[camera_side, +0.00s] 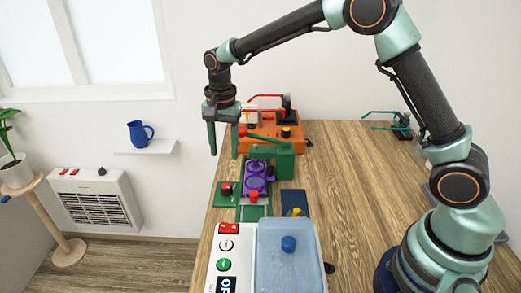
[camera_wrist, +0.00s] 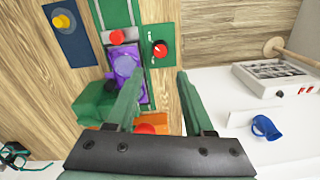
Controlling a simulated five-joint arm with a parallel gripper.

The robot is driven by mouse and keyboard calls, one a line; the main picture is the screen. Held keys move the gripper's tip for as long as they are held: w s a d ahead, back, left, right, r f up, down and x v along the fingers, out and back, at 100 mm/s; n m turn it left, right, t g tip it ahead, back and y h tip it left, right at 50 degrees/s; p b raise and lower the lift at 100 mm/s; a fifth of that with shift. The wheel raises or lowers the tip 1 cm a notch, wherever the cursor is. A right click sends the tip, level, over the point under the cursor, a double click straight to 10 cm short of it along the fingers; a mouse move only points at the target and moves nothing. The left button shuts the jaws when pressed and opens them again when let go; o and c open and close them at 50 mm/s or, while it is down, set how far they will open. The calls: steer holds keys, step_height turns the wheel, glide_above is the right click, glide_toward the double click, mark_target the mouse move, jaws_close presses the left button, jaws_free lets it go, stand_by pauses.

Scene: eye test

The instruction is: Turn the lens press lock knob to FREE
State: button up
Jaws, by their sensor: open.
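The lens press (camera_side: 285,160) is a green block with a red-tipped lever, in the middle of the bench; its green body (camera_wrist: 95,105) is at left in the wrist view. A purple holder (camera_side: 257,178) with round parts lies at its front; it shows in the wrist view too (camera_wrist: 125,65). A red knob (camera_side: 226,188) sits on a dark green plate left of the holder; in the wrist view the knob (camera_wrist: 160,48) has small white marks around it, too small to read. My gripper (camera_side: 223,155) is open and empty, above and behind the knob; its fingers (camera_wrist: 158,75) point towards the knob plate, apart from it.
A red handle (camera_side: 254,196) stands on the slide before the holder. A blue plate with a yellow knob (camera_side: 297,212) is to the right. A white box with a blue-lidded tray (camera_side: 290,270) is in front. An orange machine (camera_side: 270,127) stands behind. The bench's right side is largely clear.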

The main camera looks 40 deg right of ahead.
mark_target(227, 186)
step_height(227, 186, down, 12)
steer(key=shift+w+a+r, duration=0.1)
steer(key=shift+w+r, duration=0.05)
steer(key=shift+r, duration=0.05)
stand_by(0.4)
jaws_close()
